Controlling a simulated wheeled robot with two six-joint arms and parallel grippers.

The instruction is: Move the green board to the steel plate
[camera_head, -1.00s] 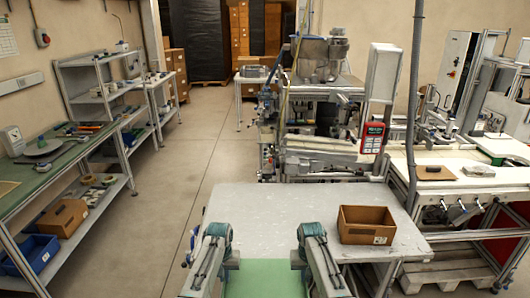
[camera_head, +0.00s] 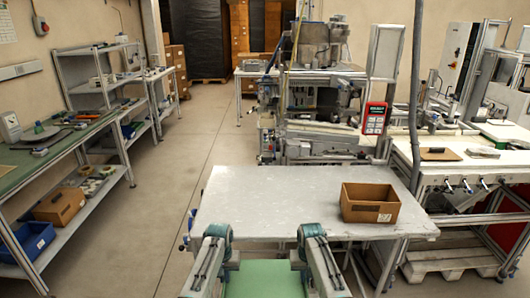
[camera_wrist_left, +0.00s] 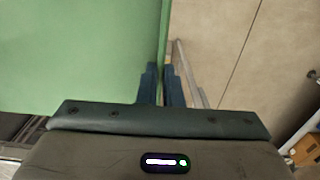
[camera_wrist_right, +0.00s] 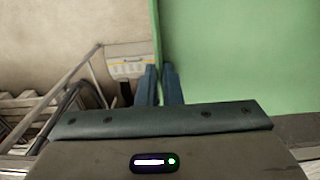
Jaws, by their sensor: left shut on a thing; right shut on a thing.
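The green board (camera_head: 262,279) is held level between my two grippers at the bottom of the head view. My left gripper (camera_wrist_left: 162,85) is shut on the board's edge, and the board (camera_wrist_left: 75,50) fills the left of the left wrist view. My right gripper (camera_wrist_right: 160,85) is shut on the opposite edge, with the board (camera_wrist_right: 235,55) at the right of the right wrist view. The grey metal tabletop (camera_head: 270,200), which looks like the steel plate, lies ahead of the board. The board's near part is cut off by the frame.
An open brown box (camera_head: 370,204) stands on the tabletop's right side; its left and middle are bare. A workbench with shelves (camera_head: 75,150) stands on the left, machinery (camera_head: 310,110) behind the table, and a white bench (camera_head: 455,165) on the right. Floor (camera_head: 170,200) is clear at the left.

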